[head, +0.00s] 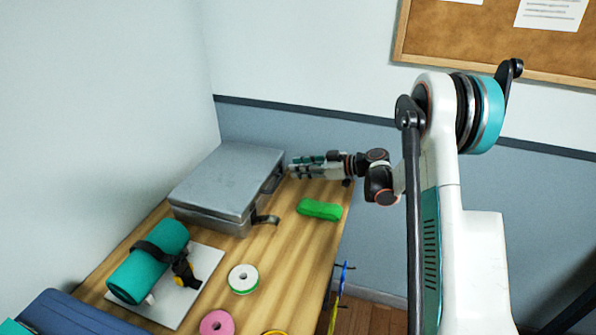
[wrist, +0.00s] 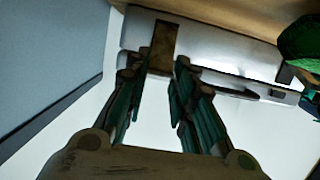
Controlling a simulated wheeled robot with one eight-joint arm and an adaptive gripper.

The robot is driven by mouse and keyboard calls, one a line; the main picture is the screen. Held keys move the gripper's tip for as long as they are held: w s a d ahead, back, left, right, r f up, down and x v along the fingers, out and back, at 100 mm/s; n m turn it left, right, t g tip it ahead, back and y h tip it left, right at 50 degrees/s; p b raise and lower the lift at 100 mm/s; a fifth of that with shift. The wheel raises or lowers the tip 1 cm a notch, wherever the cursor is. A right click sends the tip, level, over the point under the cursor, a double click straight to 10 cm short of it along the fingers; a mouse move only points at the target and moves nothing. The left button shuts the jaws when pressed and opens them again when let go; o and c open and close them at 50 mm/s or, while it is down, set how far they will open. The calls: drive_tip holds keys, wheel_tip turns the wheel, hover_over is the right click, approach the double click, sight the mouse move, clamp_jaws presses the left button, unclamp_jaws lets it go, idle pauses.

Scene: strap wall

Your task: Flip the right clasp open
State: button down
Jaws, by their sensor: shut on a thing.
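A grey metal case (head: 225,185) lies closed on the wooden table. Its right clasp is a brown-black strap (wrist: 162,45) on the silver side face, seen between my fingertips in the wrist view. My gripper (head: 293,168) reaches in from the right at the case's far right end, and it also shows in the wrist view (wrist: 158,70). It is shut on the right clasp; the exact contact is partly hidden by the fingers. The other clasp (head: 268,219), near the case's front corner, sticks out from the side.
A green folded strap (head: 320,209) lies right of the case. A teal roll (head: 150,262) on a white board, a white-green tape roll (head: 243,279) and a pink roll (head: 217,323) lie in front. The wall stands behind the table.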

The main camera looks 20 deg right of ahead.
drive_tip(key=shift+d+f, duration=0.1)
idle(0.4)
drive_tip(key=c, duration=1.4)
unclamp_jaws()
drive_tip(key=shift+o, duration=0.2)
drive_tip(key=v, duration=1.2)
drive_tip(key=shift+f, duration=0.3)
drive_tip(key=shift+s+d, duration=0.1)
drive_tip(key=shift+d, duration=0.05)
